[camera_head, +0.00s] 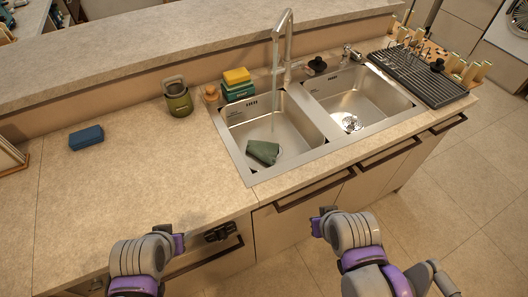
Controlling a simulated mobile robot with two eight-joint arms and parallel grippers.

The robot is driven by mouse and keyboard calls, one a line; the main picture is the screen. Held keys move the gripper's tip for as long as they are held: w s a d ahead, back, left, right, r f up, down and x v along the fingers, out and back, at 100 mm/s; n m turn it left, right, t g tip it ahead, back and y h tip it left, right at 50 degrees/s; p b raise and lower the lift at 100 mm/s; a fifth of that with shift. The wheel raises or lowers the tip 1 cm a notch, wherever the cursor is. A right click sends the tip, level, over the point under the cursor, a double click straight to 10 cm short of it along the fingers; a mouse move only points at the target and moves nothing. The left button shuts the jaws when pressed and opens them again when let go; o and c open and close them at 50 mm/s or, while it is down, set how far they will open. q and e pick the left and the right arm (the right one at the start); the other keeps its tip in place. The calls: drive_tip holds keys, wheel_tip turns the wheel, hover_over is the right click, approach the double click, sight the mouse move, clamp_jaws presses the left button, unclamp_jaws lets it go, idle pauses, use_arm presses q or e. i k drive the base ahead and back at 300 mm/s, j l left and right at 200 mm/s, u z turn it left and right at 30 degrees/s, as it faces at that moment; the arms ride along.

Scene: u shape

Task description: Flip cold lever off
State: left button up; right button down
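The tall metal faucet (283,48) stands behind the double sink, with its spout over the left basin (238,122). A pale stream of water (274,112) appears to run from it into that basin. A small metal lever fitting (348,54) stands behind the right basin; I cannot read any hot or cold marking. My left gripper (218,233) is low at the counter's front edge, left of the sink and far from the lever. My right gripper (317,222) is in front of the sink cabinet, also away from the lever. The fingers of both are too small and hidden to judge.
A green cloth (263,152) lies in the left basin. A yellow sponge (237,76) on a green box, an olive jar (178,99) and a blue block (86,138) stand on the counter. A dark drying rack (425,82) is at right. The left counter is mostly clear.

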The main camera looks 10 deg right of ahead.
sight(270, 70)
drive_tip(key=l+u, duration=0.35)
drive_tip(key=i+l+u, duration=0.1)
drive_tip(key=l+u, duration=0.45)
drive_tip(key=u, duration=0.2)
